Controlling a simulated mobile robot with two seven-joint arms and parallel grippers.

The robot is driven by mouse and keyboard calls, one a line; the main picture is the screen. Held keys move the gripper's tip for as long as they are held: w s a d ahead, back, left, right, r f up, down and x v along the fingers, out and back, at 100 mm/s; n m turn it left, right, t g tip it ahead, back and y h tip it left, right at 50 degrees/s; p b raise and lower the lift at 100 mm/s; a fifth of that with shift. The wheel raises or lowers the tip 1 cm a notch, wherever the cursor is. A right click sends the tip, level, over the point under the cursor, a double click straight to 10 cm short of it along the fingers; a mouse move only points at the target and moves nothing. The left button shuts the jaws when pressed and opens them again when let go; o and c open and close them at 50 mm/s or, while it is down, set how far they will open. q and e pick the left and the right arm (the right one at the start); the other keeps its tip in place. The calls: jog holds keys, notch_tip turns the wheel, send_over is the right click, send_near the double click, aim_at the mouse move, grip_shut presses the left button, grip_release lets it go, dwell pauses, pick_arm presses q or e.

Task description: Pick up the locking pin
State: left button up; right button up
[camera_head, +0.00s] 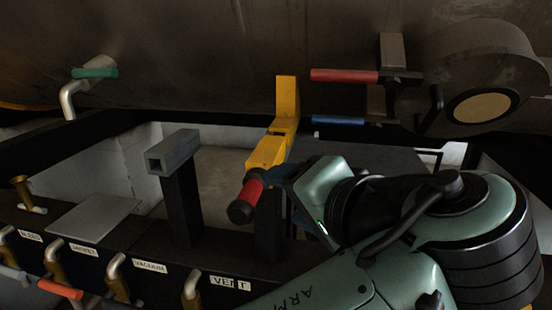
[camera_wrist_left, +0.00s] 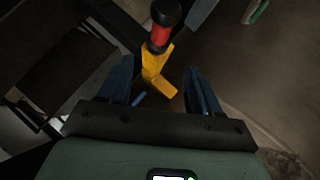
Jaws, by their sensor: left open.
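No part is plainly marked as the locking pin, and I cannot tell for sure which one it is. A yellow bracket-like piece (camera_head: 287,98) carries a red grip with a black end (camera_head: 246,196). In the left wrist view the yellow piece (camera_wrist_left: 155,80) shows between my finger lines, with the red and black grip (camera_wrist_left: 162,30) beyond them. My left gripper (camera_head: 280,190) is open, its dark blue fingers close to the right of the grip in the head view. It also shows in the left wrist view (camera_wrist_left: 158,68). No hold is visible. My right gripper is not in view.
A large dark vessel (camera_head: 200,50) fills the back. A red lever (camera_head: 343,76) and a blue lever (camera_head: 338,121) stick out at right. A square-tube post (camera_head: 180,200) stands left of the grip. Labelled valves line the front rail (camera_head: 180,285).

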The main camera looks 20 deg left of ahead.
aim_at(257, 192)
pick_arm(q)
jog(key=x, duration=0.7)
jog(key=shift+s+a+f+b, duration=0.15)
jog(key=shift+s+a+b, duration=0.05)
jog(key=shift+a+b, duration=0.15)
jog(key=shift+w+a+f, duration=0.25)
jog(key=shift+w+a, duration=0.05)
jog(key=shift+w, duration=0.2)
jog(key=x, duration=0.4)
jog(key=shift+a+f, duration=0.15)
jog(key=shift+a, duration=0.1)
jog(key=shift+w+f, duration=0.1)
jog(key=shift+w, duration=0.05)
grip_shut()
